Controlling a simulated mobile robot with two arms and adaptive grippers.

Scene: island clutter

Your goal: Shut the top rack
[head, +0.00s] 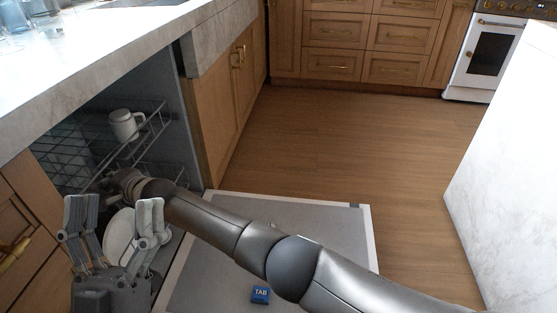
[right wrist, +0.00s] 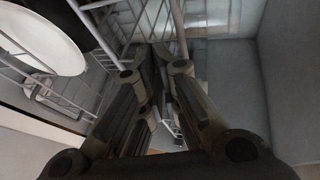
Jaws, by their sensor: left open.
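The top rack (head: 150,125) of the open dishwasher is a grey wire rack under the counter, with a white mug (head: 126,125) standing in it. It looks at least partly inside the cavity. My right gripper (head: 104,184) reaches in from the right, low by the racks; its fingers are hard to make out in the head view. In the right wrist view, its fingers (right wrist: 151,50) converge and look shut, with rack wires close around them; no held object shows. My left gripper (head: 108,205) is open and empty, pointing up in front of the dishwasher.
The dishwasher door (head: 220,267) lies folded down, with a blue tablet box (head: 261,295) on it. A white plate (head: 119,237) stands behind my left gripper; a white plate (right wrist: 45,35) also shows in the right wrist view. The wood floor (head: 345,135) beyond is clear.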

